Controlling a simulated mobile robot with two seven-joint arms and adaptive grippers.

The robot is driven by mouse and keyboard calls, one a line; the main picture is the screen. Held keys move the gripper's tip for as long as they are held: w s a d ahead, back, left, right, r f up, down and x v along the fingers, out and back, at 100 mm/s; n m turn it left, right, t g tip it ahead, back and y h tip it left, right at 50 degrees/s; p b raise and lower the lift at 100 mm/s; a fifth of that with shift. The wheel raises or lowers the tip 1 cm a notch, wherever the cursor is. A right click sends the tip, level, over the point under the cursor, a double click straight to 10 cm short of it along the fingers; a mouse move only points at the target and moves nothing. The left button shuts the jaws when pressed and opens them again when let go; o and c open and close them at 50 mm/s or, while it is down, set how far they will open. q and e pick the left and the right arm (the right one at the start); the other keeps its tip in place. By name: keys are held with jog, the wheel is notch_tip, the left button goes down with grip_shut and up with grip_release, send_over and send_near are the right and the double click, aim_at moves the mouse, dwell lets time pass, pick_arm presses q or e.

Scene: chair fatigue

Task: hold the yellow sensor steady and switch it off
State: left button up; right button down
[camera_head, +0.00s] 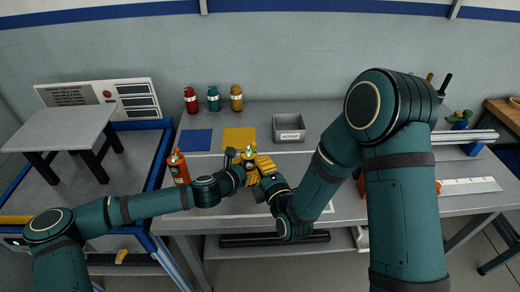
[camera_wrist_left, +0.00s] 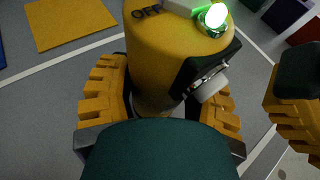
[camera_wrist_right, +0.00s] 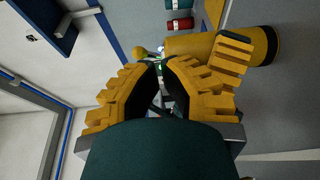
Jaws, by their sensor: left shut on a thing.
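The yellow sensor (camera_head: 249,153) is above the middle of the workbench. It is a yellow cylinder with "OFF" lettering and a lit green lamp on top in the left wrist view (camera_wrist_left: 160,45). My left gripper (camera_wrist_left: 160,95) is shut around its body. My right gripper (camera_head: 262,168) is just right of the sensor in the head view.
Blue (camera_head: 195,140) and yellow (camera_head: 239,139) mats lie behind the grippers. A grey bin (camera_head: 289,128) is at the back. Red, teal and orange jars (camera_head: 236,98) stand along the wall. Long rails lie at the right.

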aim_at(252, 147)
jog(key=s+d+f+n+g+y, duration=0.2)
jog(key=s+d+n+g+y, duration=0.1)
jog(key=d+y, duration=0.7)
jog(key=shift+s+d+n+g+y, duration=0.15)
jog(key=shift+s+n+g+y, duration=0.3)
jog(key=shift+y, duration=0.45)
jog(key=x, duration=1.4)
